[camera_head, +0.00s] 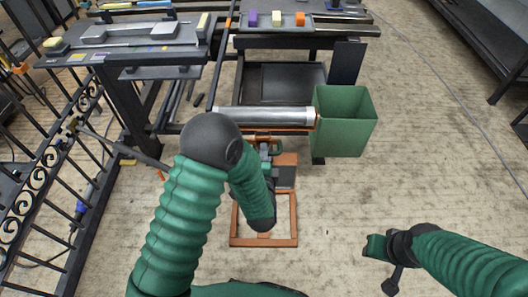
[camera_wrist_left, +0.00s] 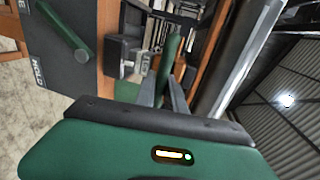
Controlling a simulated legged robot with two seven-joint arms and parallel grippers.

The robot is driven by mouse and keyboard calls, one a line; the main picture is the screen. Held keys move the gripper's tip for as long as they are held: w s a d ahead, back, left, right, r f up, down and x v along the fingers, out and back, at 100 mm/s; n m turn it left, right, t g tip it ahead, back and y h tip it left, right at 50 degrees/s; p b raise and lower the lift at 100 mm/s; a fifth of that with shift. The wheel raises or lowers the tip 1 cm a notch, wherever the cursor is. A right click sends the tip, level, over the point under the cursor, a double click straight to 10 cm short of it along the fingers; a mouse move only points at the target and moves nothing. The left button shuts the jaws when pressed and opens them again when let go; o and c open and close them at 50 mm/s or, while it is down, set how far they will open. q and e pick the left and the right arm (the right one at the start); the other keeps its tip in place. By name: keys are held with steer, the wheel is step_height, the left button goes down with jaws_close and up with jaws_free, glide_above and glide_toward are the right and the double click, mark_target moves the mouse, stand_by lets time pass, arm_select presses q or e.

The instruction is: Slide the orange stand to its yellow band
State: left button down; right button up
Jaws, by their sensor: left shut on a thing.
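The orange stand (camera_head: 235,241) is on the floor in front of the bench, with a rectangular base frame. A silver roller (camera_head: 265,116) lies across above it; the roller also shows in the left wrist view (camera_wrist_left: 232,75). My left gripper (camera_head: 268,152) is at the stand's upper part, mostly hidden by my arm. In the left wrist view its narrow fingers (camera_wrist_left: 164,88) are shut on a green handle (camera_wrist_left: 169,60) between orange posts. My right gripper (camera_head: 378,248) is low at the right, away from the stand; its fingers are unclear. I cannot pick out the yellow band for certain.
A green bin (camera_head: 344,125) stands just right of the roller's end. Black benches (camera_head: 140,42) fill the back, and a scrolled black iron gate (camera_head: 45,185) is at the left. A dark panel (camera_wrist_left: 62,45) carries a green lever.

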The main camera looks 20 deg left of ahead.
mark_target(262, 137)
arm_select(q)
steer(key=r+p, duration=0.4)
steer(key=r, duration=0.1)
steer(key=r+p, duration=0.2)
steer(key=r, duration=0.1)
steer(key=shift+a, duration=0.35)
steer(key=shift+f, duration=0.1)
steer(key=c, duration=1.8)
jaws_free()
steer(key=o, duration=0.4)
steer(key=shift+f, duration=0.1)
steer(key=shift+d, duration=0.1)
